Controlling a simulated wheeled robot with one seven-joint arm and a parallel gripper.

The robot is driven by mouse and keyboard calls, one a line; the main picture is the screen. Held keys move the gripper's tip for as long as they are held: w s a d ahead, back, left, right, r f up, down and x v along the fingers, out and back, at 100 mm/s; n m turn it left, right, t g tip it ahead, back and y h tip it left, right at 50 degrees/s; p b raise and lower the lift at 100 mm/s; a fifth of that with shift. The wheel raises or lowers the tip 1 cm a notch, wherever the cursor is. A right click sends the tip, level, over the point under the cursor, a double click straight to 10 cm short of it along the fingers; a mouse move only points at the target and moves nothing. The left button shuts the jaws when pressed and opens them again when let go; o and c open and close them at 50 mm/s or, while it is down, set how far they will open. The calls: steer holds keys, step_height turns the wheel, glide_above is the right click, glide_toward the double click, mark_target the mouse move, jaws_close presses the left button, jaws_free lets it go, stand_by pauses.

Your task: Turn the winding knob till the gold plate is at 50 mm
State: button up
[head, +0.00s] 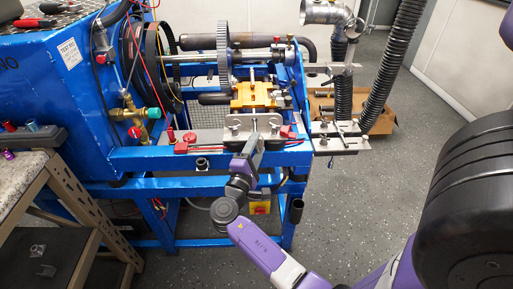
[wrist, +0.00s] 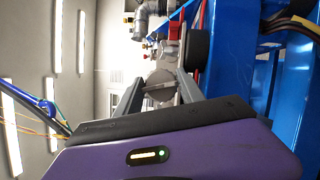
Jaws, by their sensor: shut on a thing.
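The gold plate (head: 253,93) sits on the blue dyno frame, behind a metal bracket plate (head: 240,133), near the large toothed wheel. My gripper (head: 252,144) reaches up to the front of the frame, below and in front of the gold plate. In the wrist view, my gripper (wrist: 160,92) has its two grey fingers on either side of a round grey knob (wrist: 160,84) with a raised bar across its face, and is shut on it. The knob is hidden behind my gripper in the head view. I cannot read any millimetre scale.
Red-handled clamps (head: 181,147) lie along the front rail. A large gear wheel (head: 223,55) stands behind left. A workbench (head: 25,180) stands at the left. Floor at front right is clear.

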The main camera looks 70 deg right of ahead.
steer(key=shift+n, duration=0.3)
steer(key=o, duration=1.4)
steer(key=shift+c, duration=0.2)
steer(key=shift+a, duration=0.15)
steer(key=a+f+b, duration=0.1)
steer(key=a, duration=0.6)
steer(key=shift+a, duration=0.25)
